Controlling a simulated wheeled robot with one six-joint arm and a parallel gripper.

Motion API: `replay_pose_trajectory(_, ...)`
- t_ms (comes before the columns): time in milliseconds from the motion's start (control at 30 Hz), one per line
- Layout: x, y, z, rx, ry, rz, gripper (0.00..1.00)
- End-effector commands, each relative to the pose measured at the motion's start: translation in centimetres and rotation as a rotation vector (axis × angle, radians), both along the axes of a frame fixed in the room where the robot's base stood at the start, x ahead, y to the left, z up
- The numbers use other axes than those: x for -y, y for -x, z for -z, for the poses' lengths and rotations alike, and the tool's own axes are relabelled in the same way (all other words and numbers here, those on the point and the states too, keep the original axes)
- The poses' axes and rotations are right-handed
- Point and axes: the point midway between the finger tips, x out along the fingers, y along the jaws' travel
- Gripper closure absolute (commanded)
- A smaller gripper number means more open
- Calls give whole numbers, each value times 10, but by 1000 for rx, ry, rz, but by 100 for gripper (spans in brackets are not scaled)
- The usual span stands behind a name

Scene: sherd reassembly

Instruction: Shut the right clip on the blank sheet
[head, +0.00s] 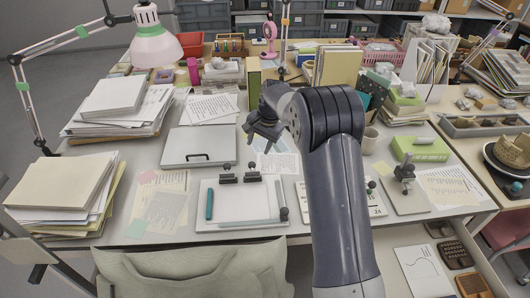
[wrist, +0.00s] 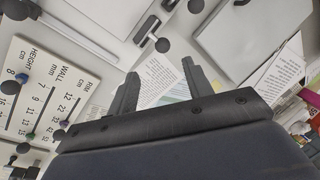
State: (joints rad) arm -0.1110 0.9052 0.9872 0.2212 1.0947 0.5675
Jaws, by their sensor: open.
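The blank sheet (head: 243,201) lies on a pale board (head: 201,222) at the table's front. Two dark clips with ball-topped levers sit at the board's back edge: the left clip (head: 228,174) and the right clip (head: 253,174). A dark clip with a ball end also shows in the wrist view (wrist: 148,28), beyond my fingertips. I cannot tell whether either clip is open or shut. My gripper (head: 260,130) is open and empty, above the table behind the clips. Its two fingers show apart in the wrist view (wrist: 160,70), over printed papers.
A teal pen (head: 209,204) lies on the left of the sheet. A dark ball-ended piece (head: 284,213) is at the board's right edge. A grey case (head: 199,146) lies behind the board. A printed number card (wrist: 42,92) is at the wrist view's left. Paper stacks (head: 65,188) stand left.

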Motion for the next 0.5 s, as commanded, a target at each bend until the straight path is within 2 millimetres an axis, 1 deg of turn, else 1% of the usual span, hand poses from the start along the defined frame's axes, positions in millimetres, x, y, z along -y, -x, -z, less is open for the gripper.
replay_pose_trajectory(100,-4,-6,7,-6,-7,10,52)
replay_pose_trajectory(267,-7,-9,20,-9,-8,11,52)
replay_pose_trajectory(367,-10,-10,37,-11,-8,11,52)
replay_pose_trajectory(500,-17,-14,64,-10,-7,11,52)
